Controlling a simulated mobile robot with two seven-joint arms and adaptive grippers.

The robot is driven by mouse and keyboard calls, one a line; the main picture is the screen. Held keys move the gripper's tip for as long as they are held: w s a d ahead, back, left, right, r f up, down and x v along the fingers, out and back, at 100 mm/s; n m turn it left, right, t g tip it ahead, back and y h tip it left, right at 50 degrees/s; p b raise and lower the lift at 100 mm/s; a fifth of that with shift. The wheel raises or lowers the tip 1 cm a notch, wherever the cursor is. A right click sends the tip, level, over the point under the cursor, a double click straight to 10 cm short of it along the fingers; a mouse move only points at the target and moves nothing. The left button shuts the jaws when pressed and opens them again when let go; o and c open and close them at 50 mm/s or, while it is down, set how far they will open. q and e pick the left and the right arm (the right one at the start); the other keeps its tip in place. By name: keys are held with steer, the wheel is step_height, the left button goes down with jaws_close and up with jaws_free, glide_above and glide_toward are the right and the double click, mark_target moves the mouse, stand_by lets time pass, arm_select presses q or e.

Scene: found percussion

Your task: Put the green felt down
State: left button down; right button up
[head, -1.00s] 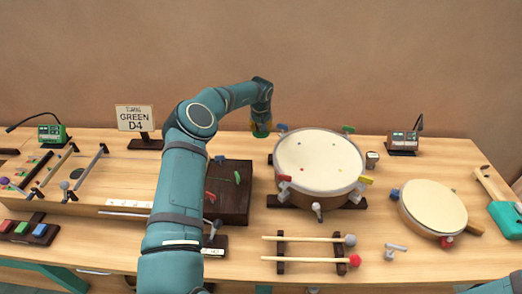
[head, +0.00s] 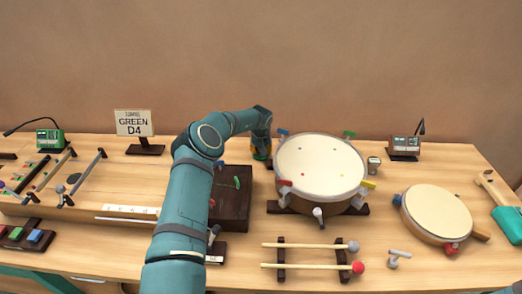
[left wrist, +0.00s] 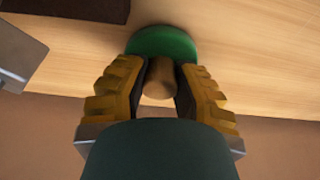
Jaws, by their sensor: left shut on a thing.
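The green felt (left wrist: 164,42) is a round green pad under a short wooden knob (left wrist: 158,80) in the left wrist view. My left gripper (left wrist: 158,88) is shut on the knob, one ridged yellow finger on each side. In the head view my left gripper (head: 261,152) is low near the back of the table, just left of the big drum and behind the dark box. The felt is mostly hidden there by the fingers. I cannot tell whether the pad touches the table. My right gripper is out of view.
The big drum (head: 318,160) stands close on the gripper's right. The dark wooden box (head: 232,208) with a green lever (head: 237,182) is in front. A "GREEN D4" sign (head: 134,123) stands left.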

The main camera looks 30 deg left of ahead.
mark_target(261, 158)
arm_select(q)
steer(key=c, duration=0.8)
jaws_free()
steer(key=shift+f, duration=0.15)
steer(key=shift+c, duration=0.2)
steer(key=p+v, duration=0.2)
steer(key=v, duration=1)
steer(key=shift+p, duration=0.3)
